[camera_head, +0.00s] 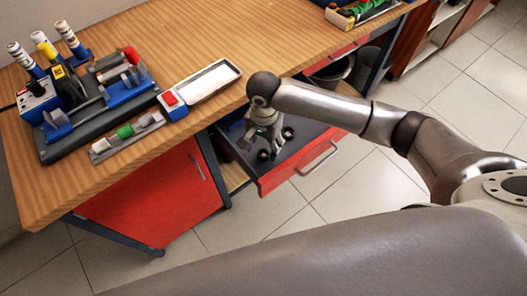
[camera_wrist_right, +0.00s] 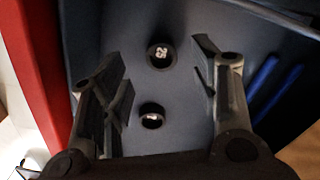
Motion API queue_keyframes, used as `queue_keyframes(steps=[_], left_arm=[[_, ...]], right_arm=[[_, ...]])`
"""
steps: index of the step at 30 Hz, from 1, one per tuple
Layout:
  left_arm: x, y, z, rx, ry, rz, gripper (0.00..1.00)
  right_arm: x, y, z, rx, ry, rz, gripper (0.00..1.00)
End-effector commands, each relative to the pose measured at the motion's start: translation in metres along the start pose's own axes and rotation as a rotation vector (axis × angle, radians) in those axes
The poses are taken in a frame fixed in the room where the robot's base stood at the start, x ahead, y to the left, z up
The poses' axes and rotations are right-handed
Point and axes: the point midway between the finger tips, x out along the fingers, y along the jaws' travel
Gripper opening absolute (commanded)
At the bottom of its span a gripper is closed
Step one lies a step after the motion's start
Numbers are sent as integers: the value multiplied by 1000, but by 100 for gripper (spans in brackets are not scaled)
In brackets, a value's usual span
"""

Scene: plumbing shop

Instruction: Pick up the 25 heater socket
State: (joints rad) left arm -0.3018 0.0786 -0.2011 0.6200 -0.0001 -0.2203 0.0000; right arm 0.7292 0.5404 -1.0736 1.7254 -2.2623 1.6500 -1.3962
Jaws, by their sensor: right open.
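Two dark round heater sockets lie in the open drawer. In the right wrist view the larger socket (camera_wrist_right: 161,54) has a white two-digit mark that I cannot read surely as 25. The smaller socket (camera_wrist_right: 152,118) has a small white mark and lies closer to the gripper's base. My right gripper (camera_wrist_right: 160,75) is open and empty, pointing down into the drawer, with the sockets in view between its fingers and apart from them. In the head view the right gripper (camera_head: 262,140) is over the drawer, and dark sockets (camera_head: 263,155) show beside it. My left gripper is out of view.
The drawer (camera_head: 292,177) has a red front and raised walls around the gripper. Blue strips (camera_wrist_right: 268,80) lie at its right in the wrist view. The wooden bench top (camera_head: 190,45) borders it, with a welding tool set (camera_head: 85,133) and a white tray (camera_head: 208,82).

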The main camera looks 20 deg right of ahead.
Motion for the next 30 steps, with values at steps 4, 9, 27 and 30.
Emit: queue_keyframes(steps=[4, 9, 27, 30], left_arm=[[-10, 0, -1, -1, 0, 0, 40], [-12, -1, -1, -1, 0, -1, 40], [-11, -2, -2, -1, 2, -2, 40], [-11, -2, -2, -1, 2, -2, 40]], right_arm=[[22, -1, 2, 3, -5, 4, 56], [37, -1, 1, 1, -2, 1, 56], [38, -1, 0, 1, -1, 0, 7], [38, -2, 0, 1, -1, 0, 6]])
